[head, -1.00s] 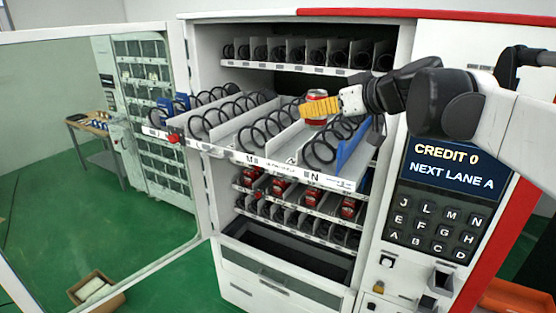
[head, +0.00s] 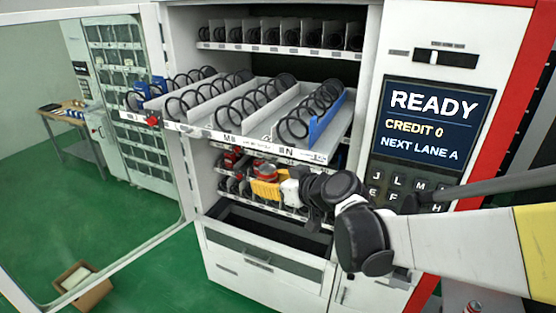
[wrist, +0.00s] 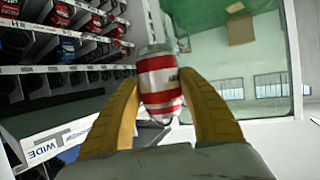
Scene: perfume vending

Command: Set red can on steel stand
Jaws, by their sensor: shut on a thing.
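My gripper (head: 262,186) has yellow fingers and is shut on the red can (head: 266,171), in front of the vending machine's lower shelves in the head view. In the wrist view the red and white banded can (wrist: 160,88) sits between the two yellow fingers of my gripper (wrist: 159,80). The fingers cover part of the can in the head view. I cannot make out a steel stand with certainty in either view.
A pulled-out tray with wire coils (head: 228,128) hangs above my gripper. The open glass door (head: 100,150) stands at left. A cardboard box (head: 82,285) lies on the green floor. Another small red can (head: 472,307) shows at the bottom right edge. A keypad panel (head: 425,145) is at right.

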